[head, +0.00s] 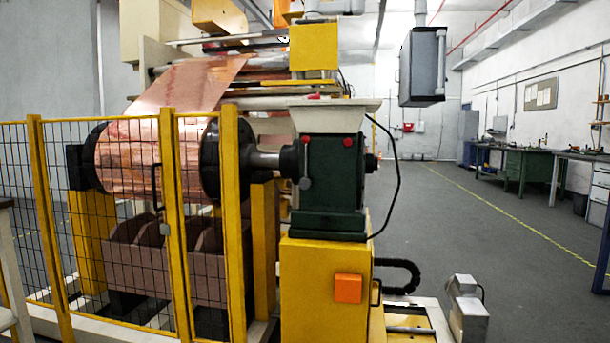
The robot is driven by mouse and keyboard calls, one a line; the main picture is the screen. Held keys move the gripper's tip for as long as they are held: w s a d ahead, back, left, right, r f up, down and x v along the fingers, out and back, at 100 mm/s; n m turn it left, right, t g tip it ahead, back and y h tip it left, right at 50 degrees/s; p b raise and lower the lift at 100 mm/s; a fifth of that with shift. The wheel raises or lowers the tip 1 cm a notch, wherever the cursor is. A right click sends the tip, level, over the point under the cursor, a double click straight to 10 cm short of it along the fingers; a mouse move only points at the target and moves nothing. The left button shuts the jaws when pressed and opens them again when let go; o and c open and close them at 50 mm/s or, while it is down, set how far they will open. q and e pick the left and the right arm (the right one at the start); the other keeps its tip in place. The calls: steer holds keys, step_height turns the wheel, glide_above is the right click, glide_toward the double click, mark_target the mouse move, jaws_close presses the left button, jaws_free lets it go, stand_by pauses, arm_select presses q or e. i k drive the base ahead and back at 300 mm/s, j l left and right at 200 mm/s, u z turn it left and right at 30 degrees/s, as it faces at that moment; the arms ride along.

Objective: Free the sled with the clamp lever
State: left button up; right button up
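The likely sled is a yellow pedestal (325,300) carrying a dark green drive housing (332,170), standing on a light base with rails (410,322). A short grey lever (306,165) hangs down on the housing's front, below a red knob (305,140). I cannot tell for certain whether this is the clamp lever. A second red knob (348,142) sits to its right. A shaft (264,161) joins the housing to the black flange (210,160) of the copper foil roll (125,160). Neither of my grippers shows in the head view.
A yellow-framed mesh fence (100,230) stands in front of the roll at left. An orange box (348,288) is on the pedestal's front. A grey motor-like unit (467,310) stands at lower right. The grey floor (480,250) at right is open, with workbenches (535,165) beyond.

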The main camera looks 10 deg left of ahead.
mark_target(305, 183)
steer(key=i+j, duration=0.1)
steer(key=i, duration=0.9)
steer(key=i+j, duration=0.15)
steer(key=i, duration=0.9)
steer(key=k+j+u, duration=0.05)
